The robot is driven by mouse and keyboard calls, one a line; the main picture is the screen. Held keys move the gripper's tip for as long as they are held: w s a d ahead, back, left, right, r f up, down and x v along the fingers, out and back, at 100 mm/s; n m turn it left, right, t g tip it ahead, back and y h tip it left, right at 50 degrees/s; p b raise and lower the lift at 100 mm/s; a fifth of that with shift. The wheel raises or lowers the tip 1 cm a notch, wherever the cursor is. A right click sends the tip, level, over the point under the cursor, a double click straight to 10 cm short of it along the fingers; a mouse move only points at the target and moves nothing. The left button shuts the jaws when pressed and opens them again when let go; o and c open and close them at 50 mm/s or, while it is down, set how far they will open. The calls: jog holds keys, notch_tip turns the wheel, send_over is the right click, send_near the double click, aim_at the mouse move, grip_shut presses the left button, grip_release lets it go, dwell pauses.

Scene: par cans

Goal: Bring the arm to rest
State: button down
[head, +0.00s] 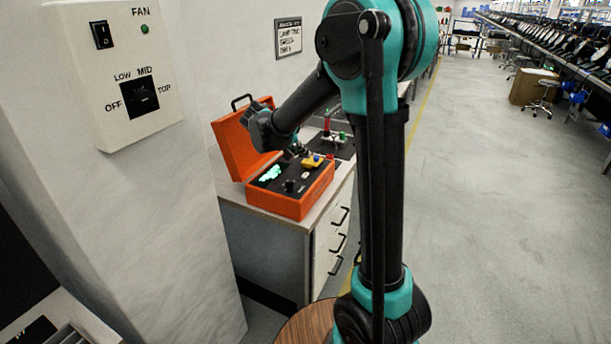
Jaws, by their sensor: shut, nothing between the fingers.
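My arm shows in the head view, teal and black, rising through the middle and bending over to the left. Its forearm reaches down toward the open orange case (275,206) on the cabinet. My gripper (300,153) is small in the picture, just above the back part of the case. It is shut and empty. Part of the case's lid is hidden behind my forearm.
The case stands on a cabinet (265,255) with drawers. A fan control panel (112,65) is on the pillar at the left. Red and green items (327,125) stand behind the case. A round wooden top (300,328) is at the bottom. Open floor lies to the right.

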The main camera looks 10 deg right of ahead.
jog(key=s+d+f+y, duration=0.1)
jog(key=s+f, duration=0.3)
jog(key=s, duration=0.6)
jog(key=s+d+f+n+y, duration=0.1)
jog(key=s+f+y, duration=0.3)
jog(key=s, duration=0.6)
jog(key=s+d+f+g+y, duration=0.1)
jog(key=s+f, duration=0.4)
jog(key=s, duration=0.5)
jog(key=shift+d+f+n+y, duration=0.15)
jog(key=shift+d+n+y, duration=0.25)
jog(key=shift+d+y, duration=0.4)
jog(key=shift+d, duration=0.1)
